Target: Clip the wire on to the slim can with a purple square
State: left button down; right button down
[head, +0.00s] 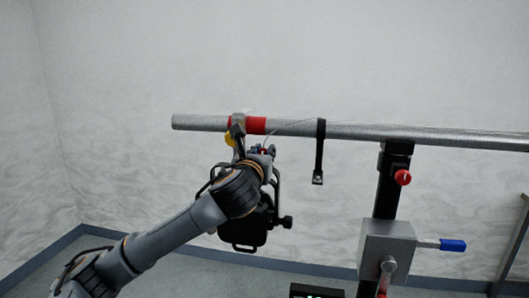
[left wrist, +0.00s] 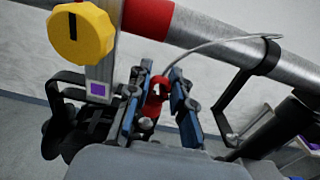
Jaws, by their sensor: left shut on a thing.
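My left gripper (head: 264,150) is just under the pipe near its left end. In the left wrist view its blue-padded fingers (left wrist: 160,100) are shut on the red clip (left wrist: 158,88) of the wire. The grey wire (left wrist: 215,42) arcs from the clip to the right, up to the pipe. Left of the fingers, a purple square (left wrist: 98,90) marks the light metal clamp of a black can, with a yellow knob (left wrist: 80,35) above it. The black can (head: 243,225) hangs below, partly hidden by my left arm. My right gripper is not in view.
A horizontal metal pipe (head: 360,130) with a red band (head: 247,125) crosses the scene. A black strap (head: 319,155) hangs from it, right of my gripper. A stand (head: 388,240) with a red knob and blue-handled lever supports the pipe further right. The wall behind is plain.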

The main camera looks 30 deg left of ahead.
pick_arm(q)
jog(key=shift+f+p, duration=0.3)
jog(key=shift+p, duration=0.45)
dwell(0.9)
jog(key=shift+f, duration=1)
dwell(1.4)
jog(key=c, duration=1.1)
grip_release()
jog(key=v, duration=1.2)
